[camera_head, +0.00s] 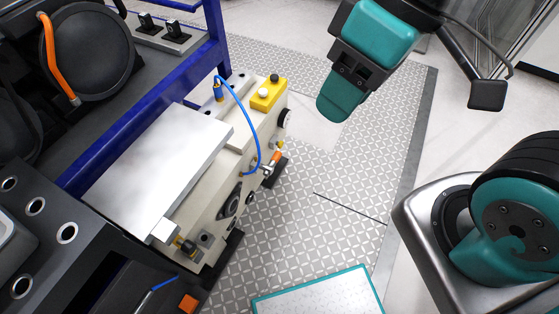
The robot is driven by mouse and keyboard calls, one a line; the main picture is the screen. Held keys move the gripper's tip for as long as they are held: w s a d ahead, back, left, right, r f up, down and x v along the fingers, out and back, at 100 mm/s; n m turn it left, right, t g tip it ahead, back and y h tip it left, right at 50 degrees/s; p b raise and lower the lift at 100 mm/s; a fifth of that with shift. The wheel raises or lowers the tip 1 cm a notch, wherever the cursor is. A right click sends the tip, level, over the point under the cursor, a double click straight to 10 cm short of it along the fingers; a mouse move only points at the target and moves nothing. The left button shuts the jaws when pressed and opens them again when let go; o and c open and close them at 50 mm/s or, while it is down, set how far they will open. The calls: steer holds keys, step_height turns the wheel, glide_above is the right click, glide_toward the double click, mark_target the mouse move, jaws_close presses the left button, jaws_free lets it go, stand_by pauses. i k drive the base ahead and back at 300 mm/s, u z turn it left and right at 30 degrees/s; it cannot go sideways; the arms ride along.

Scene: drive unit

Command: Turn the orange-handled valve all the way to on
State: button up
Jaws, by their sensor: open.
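The orange-handled valve (274,160) is a small fitting low on the right side of the cream drive unit (226,196). Its short orange handle sticks out at a slant from a metal body, beside the end of a blue hose. My gripper (341,98) is at the upper right, teal and black, pointing down and left. It is open and holds nothing that I can see. It is well apart from the valve, above and to the right of it in the picture. The gap between its fingers is hard to make out from this angle.
A blue hose (254,125) arcs over the unit. A yellow button box (268,94) stands on its far end. A blue frame (130,120) and black machinery with an orange handle (56,62) are at left. Patterned floor (320,215) right of the unit is clear.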

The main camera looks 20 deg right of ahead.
mark_target(268, 169)
steer(key=z, duration=1.4)
steer(key=i, duration=0.55)
steer(key=u, duration=1.2)
